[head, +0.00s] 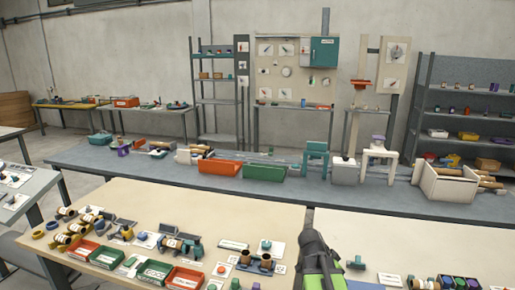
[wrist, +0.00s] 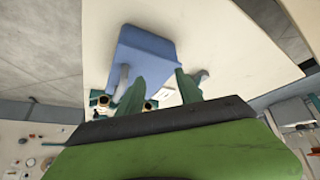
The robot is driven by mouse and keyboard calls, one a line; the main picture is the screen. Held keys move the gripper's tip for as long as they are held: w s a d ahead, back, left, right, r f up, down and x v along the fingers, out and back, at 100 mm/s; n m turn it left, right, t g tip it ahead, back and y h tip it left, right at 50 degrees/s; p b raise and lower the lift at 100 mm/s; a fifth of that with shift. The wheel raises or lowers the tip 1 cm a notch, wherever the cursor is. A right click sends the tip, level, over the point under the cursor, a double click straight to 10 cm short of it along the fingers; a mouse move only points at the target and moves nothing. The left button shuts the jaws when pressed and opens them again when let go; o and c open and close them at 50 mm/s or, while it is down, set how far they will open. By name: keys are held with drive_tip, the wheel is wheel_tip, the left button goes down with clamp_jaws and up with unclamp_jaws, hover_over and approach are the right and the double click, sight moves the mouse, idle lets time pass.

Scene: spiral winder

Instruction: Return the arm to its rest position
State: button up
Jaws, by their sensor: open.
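My arm (head: 318,262), dark grey and bright green, rises at the bottom of the head view in front of the cream table (head: 225,212). In the wrist view my gripper (wrist: 160,78) shows two dark green fingers set apart. I see nothing held between them. A blue block-like thing (wrist: 147,47) with a grey rounded part shows beyond the fingers. I cannot tell whether it touches them. My fingertips cannot be made out in the head view.
Red tray (head: 184,280), green tray (head: 154,271) and several small parts lie on the table left of my arm. A small teal part (head: 356,263) lies to its right. A grey bench (head: 110,160) stands behind. The table's middle is clear.

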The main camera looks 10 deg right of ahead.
drive_tip(key=s+a+f+n+y, duration=0.1)
drive_tip(key=a+f+n+y, duration=0.1)
drive_tip(key=a+n, duration=0.5)
drive_tip(key=s+a+f+n+y, duration=0.1)
drive_tip(key=a+n+y, duration=0.3)
drive_tip(key=a, duration=1.5)
drive_tip(key=n, duration=0.4)
drive_tip(key=shift+a+f+n+g, duration=0.3)
drive_tip(key=shift+a+f, duration=0.05)
drive_tip(key=shift+a, duration=0.05)
drive_tip(key=shift+c, duration=0.7)
